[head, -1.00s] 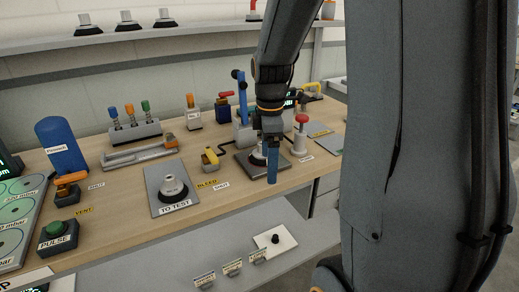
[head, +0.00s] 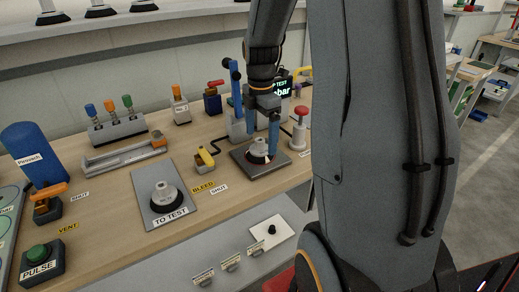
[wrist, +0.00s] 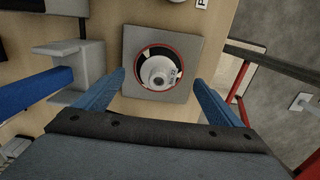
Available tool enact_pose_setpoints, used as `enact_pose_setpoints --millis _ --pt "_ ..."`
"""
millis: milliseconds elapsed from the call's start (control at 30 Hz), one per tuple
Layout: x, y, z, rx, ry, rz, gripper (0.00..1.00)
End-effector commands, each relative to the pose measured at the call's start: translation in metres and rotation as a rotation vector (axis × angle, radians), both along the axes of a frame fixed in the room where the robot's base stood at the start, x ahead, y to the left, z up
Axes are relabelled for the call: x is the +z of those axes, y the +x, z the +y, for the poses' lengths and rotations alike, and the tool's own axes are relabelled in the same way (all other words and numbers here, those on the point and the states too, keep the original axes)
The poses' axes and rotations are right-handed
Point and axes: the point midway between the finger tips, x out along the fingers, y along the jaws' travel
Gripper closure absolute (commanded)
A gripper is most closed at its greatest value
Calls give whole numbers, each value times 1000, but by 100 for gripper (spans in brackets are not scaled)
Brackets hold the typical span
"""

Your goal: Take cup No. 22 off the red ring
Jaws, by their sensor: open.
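A pale grey cup (wrist: 158,72) sits inside the red ring (wrist: 188,50) on a square grey plate (wrist: 184,92). Small dark lettering on the cup ends in what looks like 22. In the head view my gripper (head: 262,130) is over the plate, one finger partly covering the cup. Whether the fingers touch the cup cannot be told.
A blue lever clamp (head: 236,95) stands just left of the plate, and a red-knobbed post (head: 300,125) to its right. A yellow bleed valve (head: 206,157) is in front left.

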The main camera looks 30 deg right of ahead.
Motion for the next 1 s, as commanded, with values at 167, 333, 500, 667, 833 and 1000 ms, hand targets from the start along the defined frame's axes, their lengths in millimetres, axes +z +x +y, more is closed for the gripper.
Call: enact_pose_setpoints --millis 167,333,500,667,833,1000 --pt "-22 1 2 -1 1 4 11" --pt "-41 2 1 -2 1 2 11" --pt "-45 2 1 -2 0 0 11" --pt "-44 2 1 -2 0 0 16" --pt "-44 2 1 -2 0 0 45" --pt "-44 2 1 -2 0 0 58"
